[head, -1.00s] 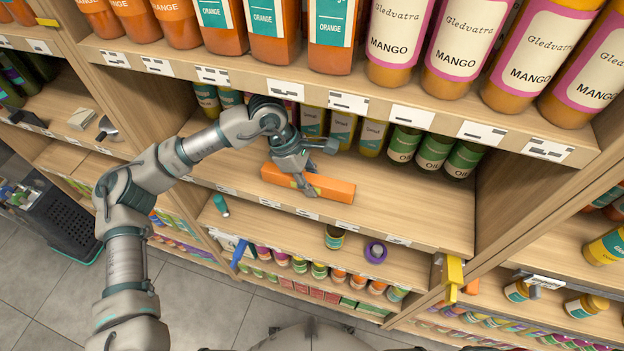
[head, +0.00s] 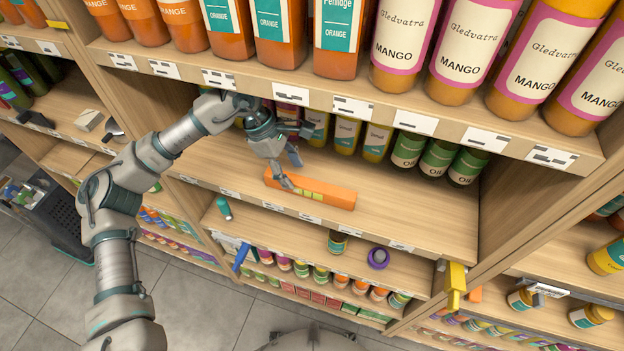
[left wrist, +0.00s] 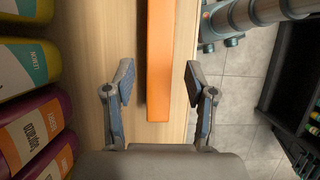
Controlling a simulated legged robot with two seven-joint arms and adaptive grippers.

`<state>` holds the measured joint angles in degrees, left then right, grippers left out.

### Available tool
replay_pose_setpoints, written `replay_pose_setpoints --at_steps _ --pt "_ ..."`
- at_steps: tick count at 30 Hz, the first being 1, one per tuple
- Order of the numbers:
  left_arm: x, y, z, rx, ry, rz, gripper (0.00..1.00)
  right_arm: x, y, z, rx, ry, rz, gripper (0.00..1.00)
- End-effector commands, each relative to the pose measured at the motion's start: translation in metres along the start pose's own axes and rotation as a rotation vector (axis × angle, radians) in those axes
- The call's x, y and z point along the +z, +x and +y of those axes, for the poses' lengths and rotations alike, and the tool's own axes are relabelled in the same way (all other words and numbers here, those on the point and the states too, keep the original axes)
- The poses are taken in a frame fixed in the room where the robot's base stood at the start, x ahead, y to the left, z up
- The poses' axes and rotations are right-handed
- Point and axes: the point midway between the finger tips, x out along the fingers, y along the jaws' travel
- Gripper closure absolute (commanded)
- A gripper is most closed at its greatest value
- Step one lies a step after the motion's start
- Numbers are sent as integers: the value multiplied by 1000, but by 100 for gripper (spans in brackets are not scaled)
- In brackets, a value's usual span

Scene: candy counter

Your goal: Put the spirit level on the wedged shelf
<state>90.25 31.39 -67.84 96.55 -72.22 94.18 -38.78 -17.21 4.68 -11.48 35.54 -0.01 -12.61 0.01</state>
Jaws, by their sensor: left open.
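The spirit level (head: 335,197) is an orange bar with yellow-green vials. It lies on the wide middle shelf (head: 400,215), near and roughly along its front edge. My left gripper (head: 292,172) is open over the level's left end. In the left wrist view the level (left wrist: 160,60) runs between the two spread fingers of the left gripper (left wrist: 158,85), with a gap on each side. A yellow piece (head: 455,282) sits at the right front end of the shelf and a blue piece (head: 240,255) lower left; I cannot tell which is a wedge. My right gripper is out of view.
Oil bottles (head: 437,158) and others stand at the back of the middle shelf. Large mango bottles (head: 465,45) and orange bottles fill the shelf above, close over my arm. The lower shelf holds a jar (head: 337,241) and a purple roll (head: 378,258). The middle shelf's right part is clear.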

Motion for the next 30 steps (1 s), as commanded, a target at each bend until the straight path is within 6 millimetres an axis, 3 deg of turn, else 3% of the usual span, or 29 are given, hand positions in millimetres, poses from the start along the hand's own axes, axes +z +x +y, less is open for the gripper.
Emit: replay_pose_setpoints --at_steps 3,10,30 --pt "-30 -10 0 1 -5 -1 44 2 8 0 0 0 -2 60" --pt "-61 -25 0 0 -2 -1 44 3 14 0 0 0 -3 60" --pt "-68 -29 -1 0 0 0 44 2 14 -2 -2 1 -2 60"
